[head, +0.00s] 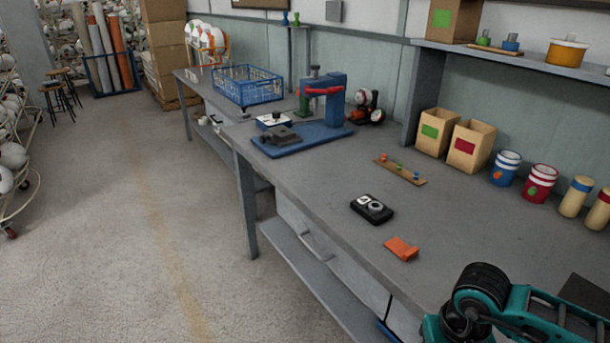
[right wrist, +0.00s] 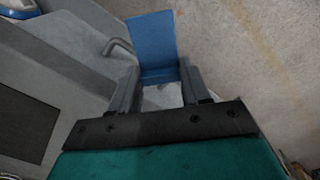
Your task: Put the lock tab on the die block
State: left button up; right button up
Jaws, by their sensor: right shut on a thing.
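My right gripper (right wrist: 159,76) is shut on a blue angled tab (right wrist: 152,40), which stands up between the fingers in the right wrist view. An orange angled tab (head: 401,248) lies on the grey workbench near its front edge. A black block (head: 371,208) with two pale round parts on top sits just behind it; I cannot tell if this is the die block. A dark grey block (head: 280,134) sits on the blue base of the press. In the head view my right arm is at the lower right, and its gripper is out of frame. My left gripper is not in view.
The blue press (head: 325,100) with a red handle stands farther along the workbench (head: 320,172). A peg strip (head: 400,171), cardboard boxes (head: 434,131) and cans (head: 505,168) stand toward the wall. A drawer handle (head: 316,247) juts from the bench front. The near bench top is mostly clear.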

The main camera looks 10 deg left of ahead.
aim_at(283, 132)
jog(key=i+j, duration=0.4)
jog(key=j, duration=0.15)
jog(key=i+j, duration=0.8)
jog(key=j, duration=0.25)
jog(key=i+j, duration=0.4)
jog(key=j, duration=0.15)
